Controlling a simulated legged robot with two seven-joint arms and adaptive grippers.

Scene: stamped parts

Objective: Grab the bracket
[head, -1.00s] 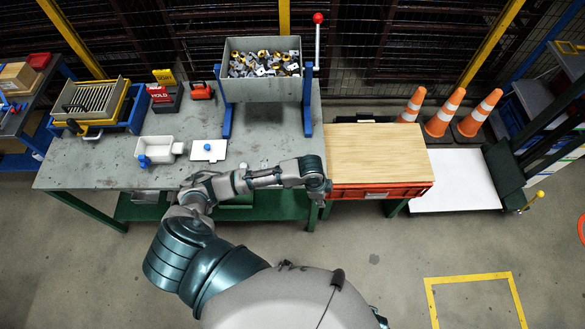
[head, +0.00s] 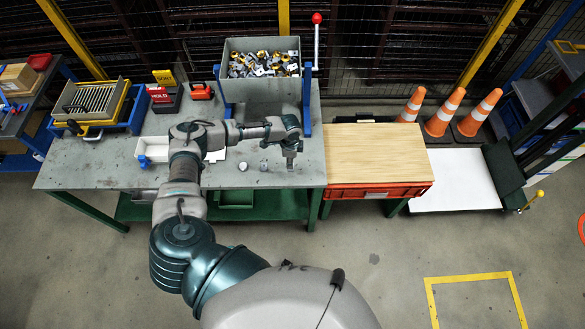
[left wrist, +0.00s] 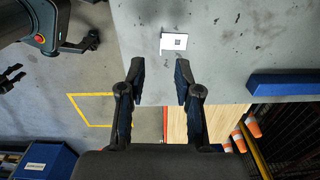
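A small pale square bracket (left wrist: 174,43) with a dark square hole lies flat on the grey table in the left wrist view. In the head view a small grey piece (head: 263,165), which looks like the same bracket, lies near the table's front edge. My left gripper (head: 290,163) is above the table, a little to the right of this piece, pointing down. In the left wrist view my left gripper (left wrist: 160,75) is open, with nothing between its fingers. The bracket is beyond the fingertips, apart from them.
A grey bin (head: 265,88) of mixed parts stands on blue supports at the back. A round white piece (head: 243,166) lies left of the bracket. A wooden board on a red crate (head: 380,191) adjoins the table's right side. My arm partly covers a white box (head: 153,149).

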